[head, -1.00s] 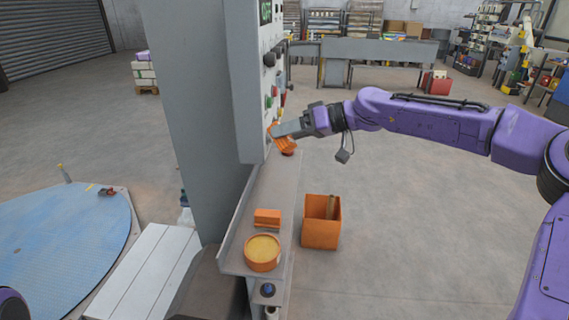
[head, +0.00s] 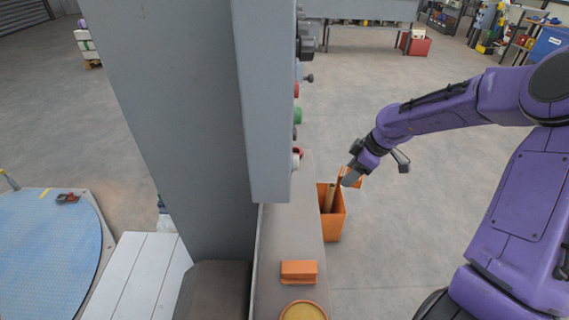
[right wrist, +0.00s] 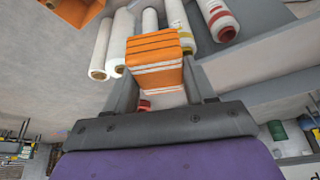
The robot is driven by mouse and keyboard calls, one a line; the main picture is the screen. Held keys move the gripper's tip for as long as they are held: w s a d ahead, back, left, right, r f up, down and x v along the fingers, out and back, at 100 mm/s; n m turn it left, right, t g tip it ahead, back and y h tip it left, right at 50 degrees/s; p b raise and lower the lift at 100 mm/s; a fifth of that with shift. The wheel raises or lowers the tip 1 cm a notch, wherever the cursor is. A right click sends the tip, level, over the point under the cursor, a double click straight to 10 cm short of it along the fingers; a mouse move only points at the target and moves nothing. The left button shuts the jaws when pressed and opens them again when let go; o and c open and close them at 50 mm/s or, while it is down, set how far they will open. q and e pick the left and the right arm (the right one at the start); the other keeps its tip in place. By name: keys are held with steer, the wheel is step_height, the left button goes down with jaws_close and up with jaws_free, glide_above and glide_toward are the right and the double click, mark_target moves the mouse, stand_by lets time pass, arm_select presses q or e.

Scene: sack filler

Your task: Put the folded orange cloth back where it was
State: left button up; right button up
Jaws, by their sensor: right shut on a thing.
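The folded orange cloth with pale stripes (right wrist: 155,62) is held between the fingers of my right gripper (right wrist: 155,95) in the right wrist view. In the head view my right gripper (head: 348,180) is beside the grey machine's narrow shelf (head: 288,235), at the upper rim of an orange bin (head: 335,228). A bit of the cloth (head: 357,178) shows beside the fingers there; the rest is hidden. I cannot tell whether the cloth touches the bin. My left gripper is out of view.
An orange block-like item (head: 299,271) and a round orange tub with yellow contents (head: 303,312) sit on the shelf. The machine's panel with knobs and buttons (head: 272,100) overhangs its far end. Several white rolls (right wrist: 120,40) lie beyond the cloth. Floor right of the bin is clear.

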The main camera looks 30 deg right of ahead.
steer(key=w+a+r+p, duration=0.1)
steer(key=w+a+p, duration=0.1)
steer(key=w+a, duration=0.25)
steer(key=p, duration=0.2)
glide_above(295, 175)
steer(key=shift+a+f, duration=0.1)
steer(key=shift+f, duration=0.1)
step_height(295, 175, down, 4)
steer(key=shift+s+r, duration=0.1)
steer(key=shift+r, duration=0.1)
steer(key=shift+f, duration=0.15)
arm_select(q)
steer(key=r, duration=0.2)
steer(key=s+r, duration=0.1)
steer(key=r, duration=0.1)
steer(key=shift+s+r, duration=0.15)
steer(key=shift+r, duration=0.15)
arm_select(e)
steer(key=o, duration=0.9)
steer(key=shift+o, duration=0.2)
